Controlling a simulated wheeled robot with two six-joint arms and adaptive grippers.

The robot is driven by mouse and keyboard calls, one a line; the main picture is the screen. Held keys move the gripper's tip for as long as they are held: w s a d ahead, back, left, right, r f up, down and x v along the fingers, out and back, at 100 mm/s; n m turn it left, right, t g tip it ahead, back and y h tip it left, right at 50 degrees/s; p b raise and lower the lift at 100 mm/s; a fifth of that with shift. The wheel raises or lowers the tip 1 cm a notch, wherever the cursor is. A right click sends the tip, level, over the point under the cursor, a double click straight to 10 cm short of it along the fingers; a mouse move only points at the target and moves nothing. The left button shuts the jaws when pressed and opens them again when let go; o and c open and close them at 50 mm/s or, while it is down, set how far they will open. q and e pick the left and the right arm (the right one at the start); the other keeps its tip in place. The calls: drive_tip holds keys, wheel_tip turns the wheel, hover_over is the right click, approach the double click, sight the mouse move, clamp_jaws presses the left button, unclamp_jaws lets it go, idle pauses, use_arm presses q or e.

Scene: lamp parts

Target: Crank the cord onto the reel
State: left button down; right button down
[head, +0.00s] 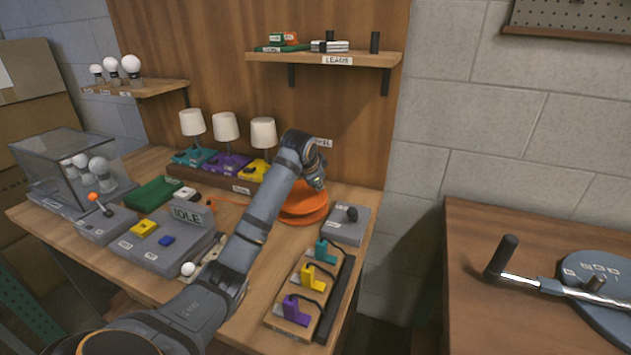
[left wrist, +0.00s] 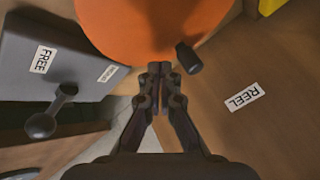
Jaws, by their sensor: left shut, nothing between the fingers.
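The orange reel (head: 303,212) stands at the back right of the bench, partly behind my left arm. It fills the top of the left wrist view (left wrist: 145,25). A dark crank knob (left wrist: 188,58) sticks out at its edge. My left gripper (head: 318,184) is over the reel, shut and empty; in the left wrist view its fingertips (left wrist: 159,70) are just left of the knob, apart from it in the picture. A short orange cord (head: 228,203) shows left of my arm. A grey box (head: 346,226) with a dark lever (left wrist: 52,112) and a FREE label is beside the reel.
A console with an IDLE sign (head: 187,215) and buttons is left of my arm. Three lamps (head: 226,128) stand behind. Coloured plugs (head: 308,278) sit at the front right. Another table (head: 480,235) is at the right, across a gap.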

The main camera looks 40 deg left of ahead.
sight(314, 192)
use_arm(q)
drive_tip(key=shift+w+a, duration=0.5)
drive_tip(key=shift+a, duration=0.3)
drive_tip(key=shift+w, duration=0.1)
drive_tip(key=p, duration=0.3)
drive_tip(key=shift+w+a+r+n+y, duration=0.3)
drive_tip(key=shift+a+r+n, duration=0.05)
drive_tip(key=shift+a+n, duration=0.05)
drive_tip(key=shift+a+f, duration=0.1)
drive_tip(key=shift+f, duration=0.2)
use_arm(e)
wheel_tip(314, 192, up, 3)
drive_tip(key=shift+s+a+r, duration=0.1)
drive_tip(key=shift+s+a, duration=0.05)
